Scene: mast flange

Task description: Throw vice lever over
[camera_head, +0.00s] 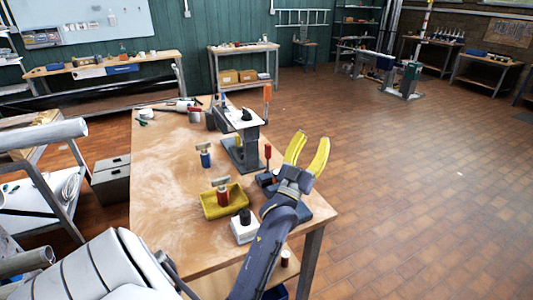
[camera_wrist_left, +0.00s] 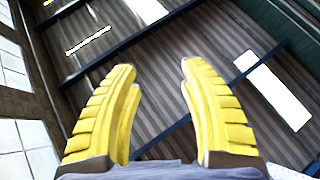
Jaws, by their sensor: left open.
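A red-handled lever (camera_head: 268,152) stands upright on the work table, in the head view. It rises from a dark grey vice-like base (camera_head: 264,180), partly hidden behind my left arm. My left gripper (camera_head: 312,138) has yellow fingers, spread apart and empty. It is raised to the right of the red lever and points upward, apart from it in the picture. In the left wrist view the two fingers (camera_wrist_left: 155,66) are apart with only the ceiling beyond them. The lever is not in the wrist view. My right gripper is not in view.
The wooden table (camera_head: 165,185) carries a grey stand (camera_head: 240,152) with a white top, a yellow tray (camera_head: 222,201) holding a red-bodied tool, a blue-bodied tool (camera_head: 205,155) and a white block (camera_head: 243,231) with a black knob. Open tiled floor (camera_head: 420,180) lies right of the table.

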